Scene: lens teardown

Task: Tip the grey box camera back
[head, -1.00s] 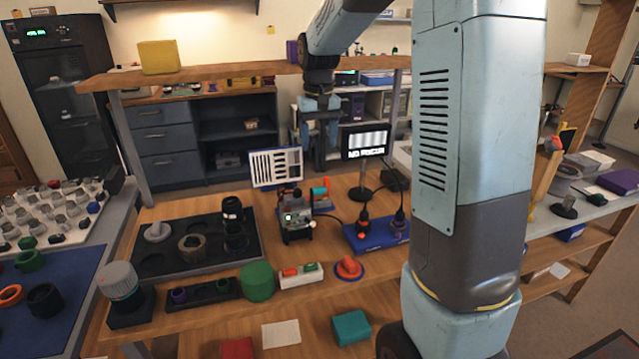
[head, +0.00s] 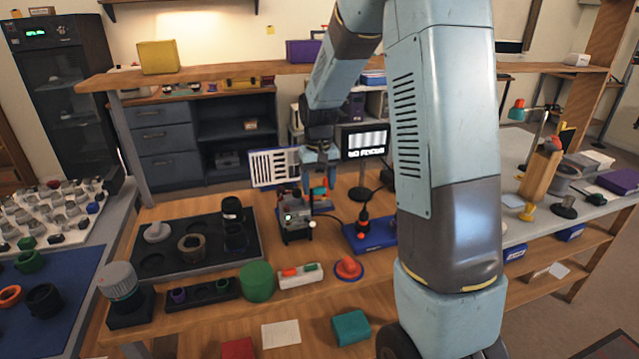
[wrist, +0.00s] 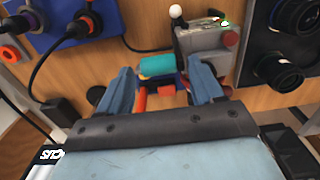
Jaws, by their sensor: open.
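The grey box camera (head: 295,218) stands on the wooden bench, right of the black foam tray, with a small lit green light. In the wrist view its grey body (wrist: 207,42) shows a red button and a white knob, beyond my right-hand finger. My gripper (wrist: 163,85) is open, its two blue fingers apart, with nothing held between them. A teal cylinder with red parts (wrist: 157,67) lies beyond and between the fingers. In the head view my gripper (head: 320,180) is just behind the camera, its fingertips partly hidden; I cannot tell whether it touches.
A blue base with cables (head: 368,236) stands right of the camera. A slatted white panel (head: 272,168) and a "NO FOCUS" screen (head: 364,143) stand behind. The foam tray (head: 150,268) holds lens parts. A red knob (head: 348,267) and green cylinder (head: 257,282) are in front.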

